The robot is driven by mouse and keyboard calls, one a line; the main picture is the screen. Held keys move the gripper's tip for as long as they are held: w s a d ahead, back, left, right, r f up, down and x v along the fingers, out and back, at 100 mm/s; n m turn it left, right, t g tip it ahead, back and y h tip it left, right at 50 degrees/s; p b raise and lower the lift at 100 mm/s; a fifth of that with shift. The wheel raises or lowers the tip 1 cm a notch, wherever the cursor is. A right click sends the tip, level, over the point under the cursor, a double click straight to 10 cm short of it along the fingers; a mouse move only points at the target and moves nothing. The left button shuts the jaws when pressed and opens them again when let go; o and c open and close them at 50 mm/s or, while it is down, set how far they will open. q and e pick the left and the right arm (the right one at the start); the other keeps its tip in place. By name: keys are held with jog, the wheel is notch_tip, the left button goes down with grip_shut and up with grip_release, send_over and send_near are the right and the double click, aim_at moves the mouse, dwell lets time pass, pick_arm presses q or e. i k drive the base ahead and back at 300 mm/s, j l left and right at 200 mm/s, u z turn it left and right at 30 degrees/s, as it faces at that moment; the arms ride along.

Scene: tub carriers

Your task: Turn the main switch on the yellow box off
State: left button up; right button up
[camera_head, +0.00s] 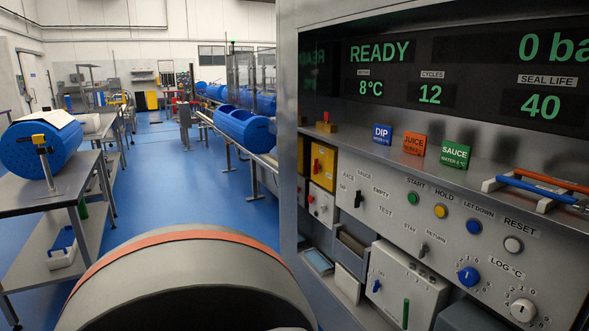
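The yellow box (323,166) is mounted in the left part of the grey control cabinet, below the dark display and left of the switch panel. A small red switch (316,166) sits on its front. The switch is too small for me to tell which way its handle points. Another yellow surface shows just left of the box, partly cut off by the cabinet's edge post. Neither of my grippers is in view, so nothing shows near the switch.
The steel cabinet post (287,130) stands just left of the yellow box. A white box with red knobs (321,203) sits below it. A shelf above holds blue, orange and green cards. A blue tub (38,148) lies on a bench at left. Blue floor (150,190) is open between.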

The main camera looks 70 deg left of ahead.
aim_at(317, 166)
jog(key=u, duration=2.15)
jog(key=i+j+z, duration=0.1)
jog(key=z, duration=0.4)
jog(key=i+j+z, duration=0.1)
jog(key=z, duration=0.4)
jog(key=i+j+z, duration=0.15)
jog(key=j+z, duration=0.15)
jog(key=j, duration=0.15)
jog(key=i+j+z, duration=0.1)
jog(key=j+z, duration=0.15)
jog(key=j, duration=0.2)
jog(key=i+j+z, duration=0.1)
jog(key=j, duration=0.35)
jog(key=i+j+z, duration=0.1)
jog(key=j, duration=0.4)
